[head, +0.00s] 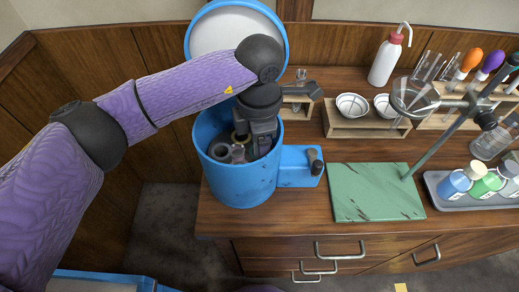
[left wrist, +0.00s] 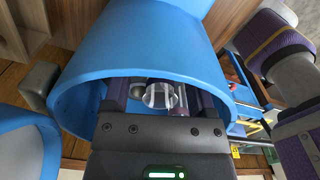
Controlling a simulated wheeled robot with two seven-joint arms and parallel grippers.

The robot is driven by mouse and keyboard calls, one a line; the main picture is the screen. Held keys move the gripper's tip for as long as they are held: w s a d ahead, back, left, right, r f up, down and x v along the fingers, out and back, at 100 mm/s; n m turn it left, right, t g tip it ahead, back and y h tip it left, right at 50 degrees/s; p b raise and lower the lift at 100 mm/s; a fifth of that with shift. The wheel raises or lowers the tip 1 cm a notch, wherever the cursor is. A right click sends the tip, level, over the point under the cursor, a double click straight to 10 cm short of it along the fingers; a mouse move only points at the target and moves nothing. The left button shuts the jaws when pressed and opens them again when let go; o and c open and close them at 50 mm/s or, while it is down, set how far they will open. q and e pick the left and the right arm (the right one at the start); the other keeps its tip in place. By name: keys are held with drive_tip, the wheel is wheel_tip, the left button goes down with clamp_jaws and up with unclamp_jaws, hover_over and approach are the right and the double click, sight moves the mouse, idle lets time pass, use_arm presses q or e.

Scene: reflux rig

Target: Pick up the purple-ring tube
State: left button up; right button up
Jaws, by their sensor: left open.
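My left gripper (head: 264,148) reaches down into a blue drum-shaped machine (head: 243,188) whose round lid stands raised behind it. In the left wrist view, the gripper (left wrist: 160,100) is open, with one dark finger on each side. A clear, round glass tube end (left wrist: 159,96) shows between the fingers. Whether they touch it I cannot tell. No purple ring can be made out on it, so I cannot confirm that it is the purple-ring tube. Grey round holders (head: 220,151) show inside the drum beside the gripper. My right gripper is not in view.
The raised lid (head: 237,30) and the drum's blue side box (head: 299,166) flank the arm. A green board (head: 376,192) lies to the right.

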use_arm(q)
clamp_jaws()
wheel_tip(320, 180, up, 10)
drive_tip(key=shift+r+p, duration=0.1)
drive_tip(key=shift+p, duration=0.6)
wheel_tip(320, 180, up, 16)
drive_tip(key=p, duration=1.1)
drive_tip(key=shift+p, duration=0.4)
